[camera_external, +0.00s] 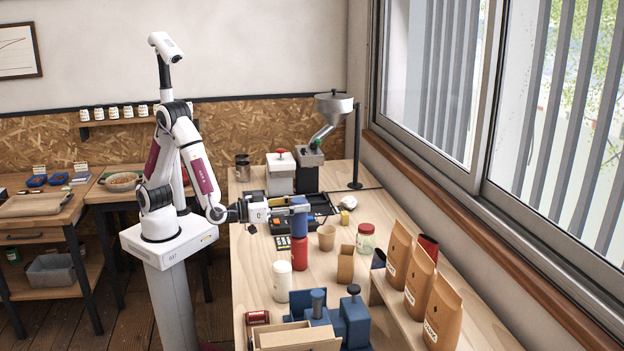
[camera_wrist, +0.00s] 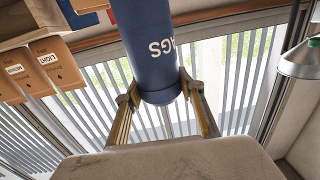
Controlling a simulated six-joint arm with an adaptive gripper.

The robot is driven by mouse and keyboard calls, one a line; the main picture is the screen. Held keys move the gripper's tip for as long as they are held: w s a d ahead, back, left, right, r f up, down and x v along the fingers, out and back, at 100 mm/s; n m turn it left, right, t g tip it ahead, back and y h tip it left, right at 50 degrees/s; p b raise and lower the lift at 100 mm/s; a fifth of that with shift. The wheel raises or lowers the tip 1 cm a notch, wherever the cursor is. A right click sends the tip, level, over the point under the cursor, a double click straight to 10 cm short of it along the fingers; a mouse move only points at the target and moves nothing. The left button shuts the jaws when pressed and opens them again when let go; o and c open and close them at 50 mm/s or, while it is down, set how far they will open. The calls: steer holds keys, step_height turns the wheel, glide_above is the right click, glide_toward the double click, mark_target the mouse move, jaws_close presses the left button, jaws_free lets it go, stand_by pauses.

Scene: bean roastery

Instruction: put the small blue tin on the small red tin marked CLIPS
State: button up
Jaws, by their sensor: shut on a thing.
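A blue tin (camera_external: 299,227) is held between the fingers of my gripper (camera_external: 292,210), upright in the outside view. In the wrist view the blue tin (camera_wrist: 145,50) with white lettering ending in "AGS" sits between the two fingertips of my gripper (camera_wrist: 160,92). A red tin (camera_external: 299,254) stands upright on the bench directly below the blue tin in the outside view. I cannot tell whether the two touch. Another small dark red tin (camera_external: 258,317) lies near the bench's front left. Lettering on either red tin is too small to read.
A white canister (camera_external: 282,281), a brown cup (camera_external: 326,237) and a red-lidded jar (camera_external: 365,239) stand close by. Paper bags (camera_external: 418,281) stand on a shelf to the right. A black tray (camera_external: 318,203) and a grinder (camera_external: 308,172) are behind. Blue equipment (camera_external: 352,316) stands in front.

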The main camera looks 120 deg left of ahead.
steer(key=shift+f, duration=0.35)
steer(key=shift+f, duration=0.15)
steer(key=o, duration=1.3)
steer(key=v, duration=1.2)
stand_by(0.3)
